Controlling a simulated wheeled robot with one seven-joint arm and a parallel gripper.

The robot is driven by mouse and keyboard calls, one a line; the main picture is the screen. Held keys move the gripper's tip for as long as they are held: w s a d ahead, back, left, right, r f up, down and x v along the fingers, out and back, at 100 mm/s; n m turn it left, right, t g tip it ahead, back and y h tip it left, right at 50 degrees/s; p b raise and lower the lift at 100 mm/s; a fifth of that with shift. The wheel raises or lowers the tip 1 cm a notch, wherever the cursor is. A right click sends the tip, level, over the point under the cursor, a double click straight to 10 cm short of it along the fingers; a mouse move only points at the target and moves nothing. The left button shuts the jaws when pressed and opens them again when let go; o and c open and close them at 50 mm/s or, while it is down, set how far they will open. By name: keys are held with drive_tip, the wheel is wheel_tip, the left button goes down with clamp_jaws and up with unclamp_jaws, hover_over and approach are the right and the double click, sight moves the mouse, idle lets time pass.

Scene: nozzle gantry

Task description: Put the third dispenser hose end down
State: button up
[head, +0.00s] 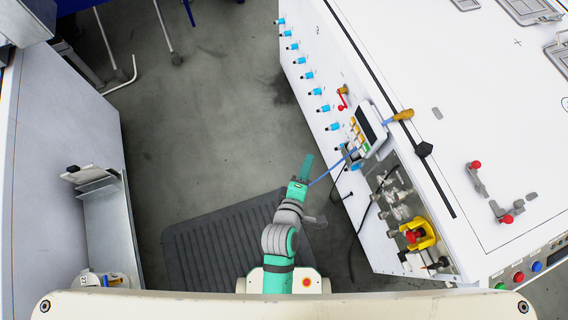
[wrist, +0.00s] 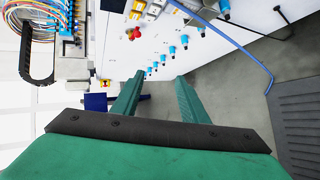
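A blue hose (head: 334,169) runs from the cabinet's side, near the keypad box, towards my gripper in the head view. In the wrist view the blue hose (wrist: 240,45) curves down right of the fingers, and its lower end shows near the floor mat, apart from them. My gripper (head: 307,160) is over the floor, left of the cabinet. In the wrist view my gripper (wrist: 160,78) has its two green fingers apart with nothing held between them. A row of blue fittings (head: 308,75) lines the cabinet side. I cannot tell which fitting is the third dispenser.
The white cabinet (head: 450,70) fills the right side. A keypad box (head: 368,130) and a yellow-and-red stop button (head: 417,234) stick out from it. A dark ribbed mat (head: 215,235) lies on the floor. A white panel (head: 50,150) stands left. Floor between is clear.

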drive_tip(key=s+a+r+m+t+y, duration=0.1)
drive_tip(key=s+a+r+m+y, duration=0.1)
drive_tip(key=s+m, duration=0.5)
drive_tip(key=s+a+r+m+t+y, duration=0.2)
drive_tip(key=s+a+r+m, duration=0.2)
drive_tip(key=s, duration=0.7)
wheel_tip(320, 180, up, 2)
drive_tip(key=m, duration=0.3)
drive_tip(key=shift+s+a+r+m, duration=0.15)
drive_tip(key=shift+s+a+m, duration=0.15)
drive_tip(key=shift+s+a, duration=0.1)
